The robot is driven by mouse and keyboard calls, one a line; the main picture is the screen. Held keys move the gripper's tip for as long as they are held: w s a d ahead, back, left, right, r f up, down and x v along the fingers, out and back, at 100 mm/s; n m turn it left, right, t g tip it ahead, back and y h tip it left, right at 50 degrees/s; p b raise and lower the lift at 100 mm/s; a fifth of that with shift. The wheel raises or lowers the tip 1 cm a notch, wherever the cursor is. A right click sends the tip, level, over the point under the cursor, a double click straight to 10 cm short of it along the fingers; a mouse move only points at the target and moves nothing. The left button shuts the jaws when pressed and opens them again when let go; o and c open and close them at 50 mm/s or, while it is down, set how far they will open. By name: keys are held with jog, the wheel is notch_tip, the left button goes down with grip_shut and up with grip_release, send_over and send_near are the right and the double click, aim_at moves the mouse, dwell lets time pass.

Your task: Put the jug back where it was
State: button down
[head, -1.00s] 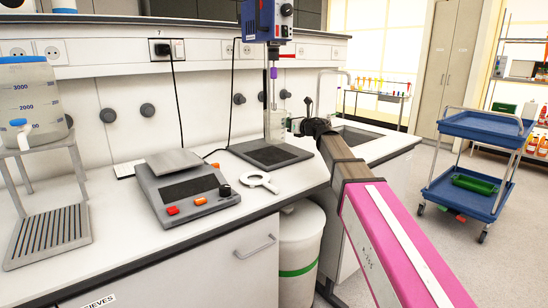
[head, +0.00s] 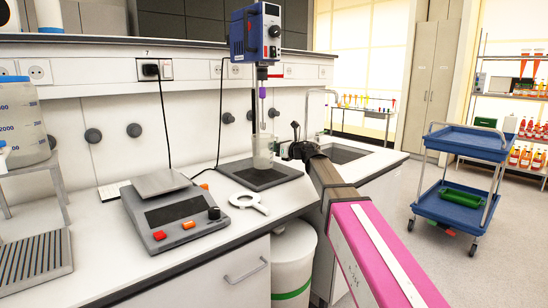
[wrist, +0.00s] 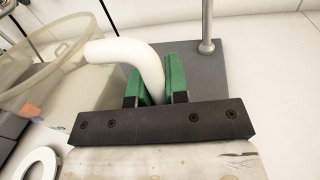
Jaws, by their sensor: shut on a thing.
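The jug (head: 263,151) is clear, with a white handle. In the head view it is upright at the stirrer, over the dark base plate (head: 285,172), with the stirrer shaft (head: 262,118) coming down at its mouth. I cannot tell whether its bottom touches the plate. In the wrist view the jug (wrist: 45,77) is at the left, and its curved white handle (wrist: 128,50) runs between the green finger pads. My gripper (wrist: 155,88) is shut on this handle. In the head view my gripper (head: 285,150) is small and dark, right of the jug.
The blue stirrer head (head: 255,33) hangs above the jug on a post. A balance (head: 172,212) and a white ring with a handle (head: 248,203) lie left on the bench. A sink (head: 345,153) is to the right. A blue cart (head: 465,145) stands on the open floor.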

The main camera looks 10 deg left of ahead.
jog(key=shift+f, duration=1.85)
jog(key=c, duration=1.1)
grip_release()
jog(key=shift+f, duration=0.1)
jog(key=v, duration=1.2)
